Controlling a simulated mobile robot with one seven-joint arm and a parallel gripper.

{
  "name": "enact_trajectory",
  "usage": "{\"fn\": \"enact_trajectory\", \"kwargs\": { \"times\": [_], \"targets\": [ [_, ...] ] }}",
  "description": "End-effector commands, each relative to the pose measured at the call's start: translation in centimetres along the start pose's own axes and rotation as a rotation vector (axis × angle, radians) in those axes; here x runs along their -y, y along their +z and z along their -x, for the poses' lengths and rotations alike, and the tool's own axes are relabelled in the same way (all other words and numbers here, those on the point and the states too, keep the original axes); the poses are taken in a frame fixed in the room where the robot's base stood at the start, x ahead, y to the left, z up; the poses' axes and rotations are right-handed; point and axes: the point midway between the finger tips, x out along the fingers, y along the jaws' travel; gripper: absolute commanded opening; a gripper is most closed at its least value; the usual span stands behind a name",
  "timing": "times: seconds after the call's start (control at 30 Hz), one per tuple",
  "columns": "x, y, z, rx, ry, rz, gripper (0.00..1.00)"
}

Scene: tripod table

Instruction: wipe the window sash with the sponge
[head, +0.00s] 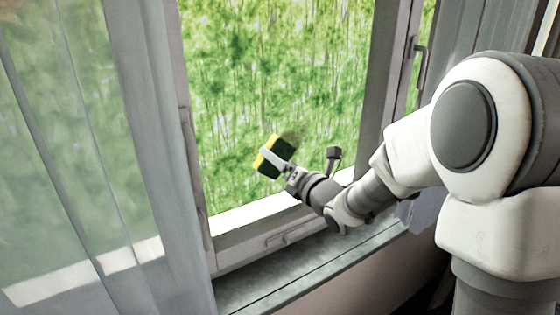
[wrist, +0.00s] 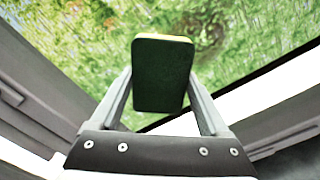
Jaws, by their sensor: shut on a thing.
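The sponge (head: 269,164), yellow with a dark green side, is held in my gripper (head: 277,160) in front of the window pane. In the wrist view the sponge (wrist: 162,75) sits between the two fingers of my gripper (wrist: 160,88), its dark green face toward the camera and a thin yellow edge at its top. The window sash (head: 384,80) is a grey-white frame around the glass. A dark smudge (head: 293,136) shows on the pane just beside the sponge, and in the wrist view a dark smudge (wrist: 207,40) lies right of the sponge. Whether the sponge touches the glass I cannot tell.
A sheer grey curtain (head: 85,120) hangs at the left, and another curtain (head: 485,30) hangs at the upper right. A window handle (head: 421,62) juts from the right frame. A grey sill (head: 310,262) runs below the window, under my arm.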

Motion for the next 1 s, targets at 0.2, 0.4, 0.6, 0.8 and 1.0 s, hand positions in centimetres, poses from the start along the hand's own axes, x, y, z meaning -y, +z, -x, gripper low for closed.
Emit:
{"fn": "enact_trajectory", "kwargs": {
  "times": [0.2, 0.4, 0.6, 0.8, 1.0],
  "targets": [
    [0.0, 0.0, 0.0, 0.000, 0.000, 0.000, 0.35],
    [0.0, 0.0, -0.1, 0.000, 0.000, 0.000, 0.35],
    [0.1, -0.1, -0.5, 0.000, 0.000, 0.001, 0.35],
    [0.1, -0.1, -0.9, -0.001, 0.000, 0.001, 0.35],
    [0.0, -0.1, -1.3, 0.000, 0.001, 0.000, 0.35]
  ]
}}
